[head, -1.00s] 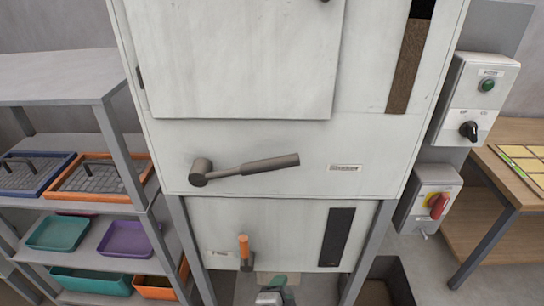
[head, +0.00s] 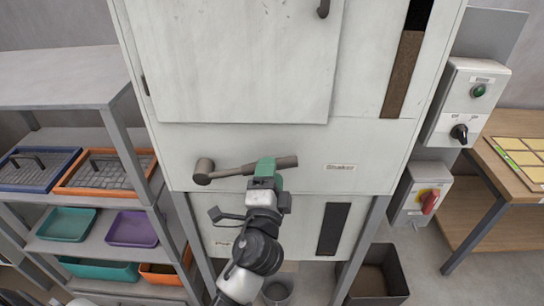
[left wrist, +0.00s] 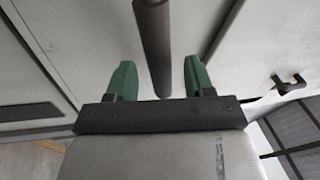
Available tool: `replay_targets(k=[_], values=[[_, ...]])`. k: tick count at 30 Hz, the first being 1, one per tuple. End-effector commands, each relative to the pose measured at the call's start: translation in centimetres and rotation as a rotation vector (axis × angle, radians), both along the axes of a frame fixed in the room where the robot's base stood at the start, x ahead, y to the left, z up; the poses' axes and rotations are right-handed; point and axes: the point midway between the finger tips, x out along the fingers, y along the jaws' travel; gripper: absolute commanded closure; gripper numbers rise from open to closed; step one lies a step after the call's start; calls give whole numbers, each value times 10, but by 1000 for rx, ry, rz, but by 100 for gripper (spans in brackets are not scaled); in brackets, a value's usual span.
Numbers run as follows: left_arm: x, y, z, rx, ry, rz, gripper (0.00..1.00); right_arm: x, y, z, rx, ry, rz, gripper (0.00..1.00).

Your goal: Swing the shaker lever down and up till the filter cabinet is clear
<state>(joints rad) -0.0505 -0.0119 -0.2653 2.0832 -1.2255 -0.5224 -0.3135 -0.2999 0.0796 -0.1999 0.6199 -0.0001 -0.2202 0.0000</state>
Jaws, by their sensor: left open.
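The shaker lever (head: 226,171) is a dark grey-brown bar on a round hub at the left, on the pale filter cabinet (head: 290,145). It points right and tilts slightly up. My left gripper (head: 266,168) is at the lever's grip and hides part of it in the head view. In the left wrist view the green fingers (left wrist: 158,80) are apart, with the lever's dark grip (left wrist: 153,45) between them and a gap on each side. The cabinet's upper window strip (head: 402,75) shows brown below and black above. My right gripper is not in view.
A shelf rack (head: 120,119) with trays stands left of the cabinet. Switch boxes with a green button (head: 478,91) and a red knob (head: 429,203) are on the right, beside a wooden table (head: 487,190). An open dark bin (head: 374,276) is below right.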

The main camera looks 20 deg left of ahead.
Motion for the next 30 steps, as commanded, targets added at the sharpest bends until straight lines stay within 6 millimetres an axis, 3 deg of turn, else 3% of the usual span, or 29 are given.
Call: replay_targets(k=[6, 16, 26, 30], values=[[22, 6, 6, 1, 0, 0, 47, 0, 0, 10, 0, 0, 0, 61], [25, 7, 5, -1, 1, 0, 47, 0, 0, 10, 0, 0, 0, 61], [25, 6, 5, -1, 1, 0, 96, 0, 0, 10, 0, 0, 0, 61], [25, 6, 5, -1, 1, 0, 100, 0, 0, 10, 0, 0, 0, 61]])
